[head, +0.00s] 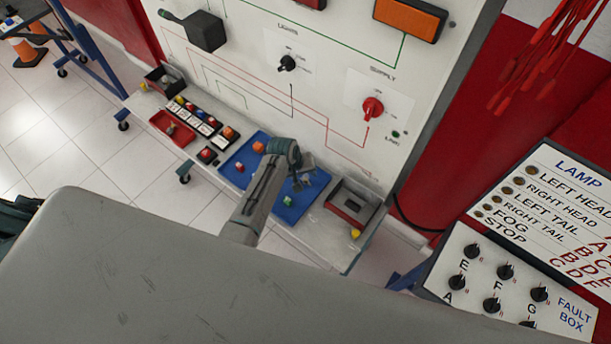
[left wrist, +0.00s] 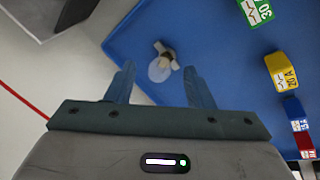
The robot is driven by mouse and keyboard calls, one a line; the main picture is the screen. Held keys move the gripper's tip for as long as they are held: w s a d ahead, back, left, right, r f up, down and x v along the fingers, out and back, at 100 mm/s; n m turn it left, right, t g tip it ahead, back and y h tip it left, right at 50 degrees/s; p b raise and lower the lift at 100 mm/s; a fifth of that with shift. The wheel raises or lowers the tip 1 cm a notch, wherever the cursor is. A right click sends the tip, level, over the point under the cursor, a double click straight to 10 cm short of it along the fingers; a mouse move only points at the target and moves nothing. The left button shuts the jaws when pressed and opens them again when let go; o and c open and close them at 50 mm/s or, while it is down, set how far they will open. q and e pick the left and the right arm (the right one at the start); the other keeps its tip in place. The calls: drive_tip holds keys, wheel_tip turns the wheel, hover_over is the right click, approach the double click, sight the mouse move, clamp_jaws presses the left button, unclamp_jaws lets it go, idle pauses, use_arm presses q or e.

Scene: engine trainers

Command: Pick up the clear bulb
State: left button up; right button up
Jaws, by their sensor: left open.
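The clear bulb (left wrist: 158,72) lies on the blue tray (left wrist: 225,75) in the left wrist view, its round glass toward me and its pale base pointing away. My left gripper (left wrist: 158,67) is open, with one finger on each side of the bulb in the picture. I cannot tell how far above it the fingers are. In the head view my left gripper (head: 303,180) is over the blue tray (head: 307,208), and the bulb cannot be made out there. My right gripper is not in view.
Green (left wrist: 257,10), yellow (left wrist: 281,72), blue and red fuses lie to the right of the bulb. A grey box (head: 350,203) stands right of the tray on the bench. The panel rises behind.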

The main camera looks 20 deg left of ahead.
use_arm(q)
drive_tip(key=shift+w+d+f, duration=0.1)
drive_tip(key=shift+f, duration=0.25)
clamp_jaws()
drive_tip(key=shift+r, duration=0.15)
